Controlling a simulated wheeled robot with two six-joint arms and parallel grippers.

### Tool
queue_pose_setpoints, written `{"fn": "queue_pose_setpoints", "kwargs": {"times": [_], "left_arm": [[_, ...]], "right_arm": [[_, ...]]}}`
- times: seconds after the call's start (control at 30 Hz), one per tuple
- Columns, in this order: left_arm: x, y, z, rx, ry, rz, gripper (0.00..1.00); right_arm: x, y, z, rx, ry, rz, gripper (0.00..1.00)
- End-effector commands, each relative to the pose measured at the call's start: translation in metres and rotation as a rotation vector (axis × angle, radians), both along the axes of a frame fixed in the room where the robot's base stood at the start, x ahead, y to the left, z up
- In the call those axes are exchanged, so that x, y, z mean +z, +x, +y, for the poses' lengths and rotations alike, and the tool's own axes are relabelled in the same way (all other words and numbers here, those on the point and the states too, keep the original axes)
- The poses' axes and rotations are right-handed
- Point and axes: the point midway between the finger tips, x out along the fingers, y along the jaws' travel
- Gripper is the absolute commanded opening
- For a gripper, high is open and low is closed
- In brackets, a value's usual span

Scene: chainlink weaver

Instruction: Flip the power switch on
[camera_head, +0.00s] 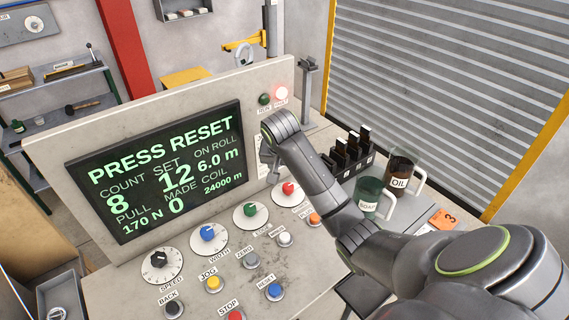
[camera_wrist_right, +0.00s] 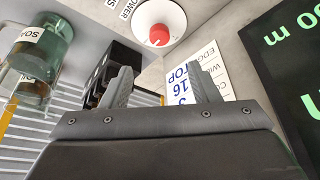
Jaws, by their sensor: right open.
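The power switch is a red knob on a white round plate; it shows in the right wrist view (camera_wrist_right: 160,34) beside a POWER label (camera_wrist_right: 132,8), and in the head view the red knob (camera_head: 289,188) is at the right end of the row of dials. My right gripper (camera_head: 268,162) hangs over the panel just behind and left of the red knob, partly hidden by its own wrist. In the wrist view my right gripper (camera_wrist_right: 163,82) is open and empty, its fingers apart, with the knob beyond them and not touched. My left gripper is out of view.
The screen (camera_head: 160,170) reads PRESS RESET. Black (camera_head: 159,258), blue (camera_head: 207,232) and green (camera_head: 250,209) dials sit left of the red knob, with several buttons in front. Mugs marked SOAP (camera_head: 368,197) and OIL (camera_head: 401,170) stand to the right.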

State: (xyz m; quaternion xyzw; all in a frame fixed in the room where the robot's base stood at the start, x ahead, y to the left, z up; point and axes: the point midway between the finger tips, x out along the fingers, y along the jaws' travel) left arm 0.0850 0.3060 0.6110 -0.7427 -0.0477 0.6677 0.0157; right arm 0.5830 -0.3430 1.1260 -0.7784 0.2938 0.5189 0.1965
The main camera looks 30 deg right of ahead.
Motion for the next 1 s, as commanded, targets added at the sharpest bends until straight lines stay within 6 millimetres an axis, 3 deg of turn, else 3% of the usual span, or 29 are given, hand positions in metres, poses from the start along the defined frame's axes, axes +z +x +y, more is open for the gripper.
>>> {"fn": "queue_pose_setpoints", "kwargs": {"times": [0.07, 0.1, 0.27, 1.0], "left_arm": [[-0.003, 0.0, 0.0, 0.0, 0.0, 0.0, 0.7], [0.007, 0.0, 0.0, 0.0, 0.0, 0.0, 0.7], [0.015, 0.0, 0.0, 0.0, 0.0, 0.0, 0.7], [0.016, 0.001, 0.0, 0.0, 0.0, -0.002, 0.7]], "right_arm": [[0.013, -0.004, 0.003, 0.002, -0.001, -0.005, 0.55], [0.023, -0.006, 0.005, 0.001, 0.0, -0.001, 0.55], [0.034, -0.01, 0.009, 0.0, -0.001, -0.001, 0.55], [0.035, -0.011, 0.01, 0.0, -0.001, 0.001, 0.55]]}}
